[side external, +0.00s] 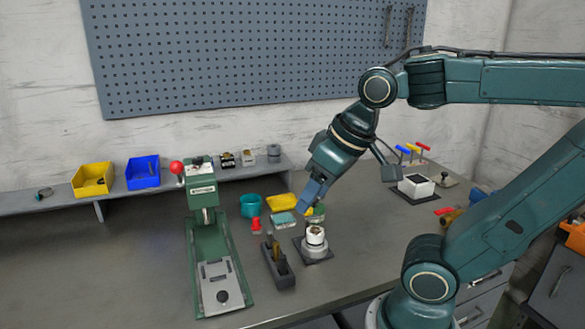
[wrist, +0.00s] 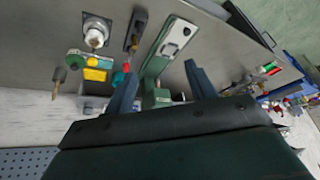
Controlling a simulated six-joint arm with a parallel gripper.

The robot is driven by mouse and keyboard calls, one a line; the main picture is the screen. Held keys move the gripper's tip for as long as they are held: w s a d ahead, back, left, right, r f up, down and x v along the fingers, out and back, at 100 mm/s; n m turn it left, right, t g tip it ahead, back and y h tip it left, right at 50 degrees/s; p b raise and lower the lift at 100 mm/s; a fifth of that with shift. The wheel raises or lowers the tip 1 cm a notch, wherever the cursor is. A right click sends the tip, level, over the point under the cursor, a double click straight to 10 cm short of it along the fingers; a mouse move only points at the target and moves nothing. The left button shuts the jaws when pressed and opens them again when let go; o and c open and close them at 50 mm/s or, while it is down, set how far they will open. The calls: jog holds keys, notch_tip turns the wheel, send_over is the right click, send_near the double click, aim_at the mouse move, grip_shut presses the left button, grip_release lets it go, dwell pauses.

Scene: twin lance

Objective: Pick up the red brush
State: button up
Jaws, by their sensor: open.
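My gripper (side external: 310,200) is open and hangs above the bench, over the area of a silver-white round fitting (side external: 315,236) on a dark plate. In the wrist view my gripper (wrist: 160,82) has its two fingers wide apart, with nothing held between them. A small red object (side external: 256,225) stands on the bench in front of a teal cup; it is too small to tell whether it is the brush. A red piece (wrist: 127,68) shows beside the left finger in the wrist view. A red-topped handle (side external: 423,146) also stands at the back right, near a white block.
A green lever press (side external: 207,245) with a red knob stands left of my gripper. A dark holder (side external: 278,264) with upright tools, a teal cup (side external: 250,206) and a yellow tray (side external: 281,202) are close by. The front left bench is clear.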

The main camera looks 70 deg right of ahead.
jog(key=w+d+m+g, duration=0.1)
jog(key=w+d+m, duration=0.25)
jog(key=w, duration=0.45)
jog(key=m+g, duration=0.4)
jog(key=m, duration=0.8)
send_over(255, 218)
notch_tip(255, 218, down, 13)
jog(key=shift+s+d+f, duration=0.15)
jog(key=shift+s+d, duration=0.05)
jog(key=shift+s, duration=0.05)
jog(key=shift+f, duration=4.3)
jog(key=shift+f, duration=0.15)
jog(key=shift+w+a+f, duration=0.1)
jog(key=shift+f, duration=1.15)
jog(key=shift+w+a+f, duration=0.1)
jog(key=shift+f, duration=1.1)
jog(key=shift+c, duration=0.5)
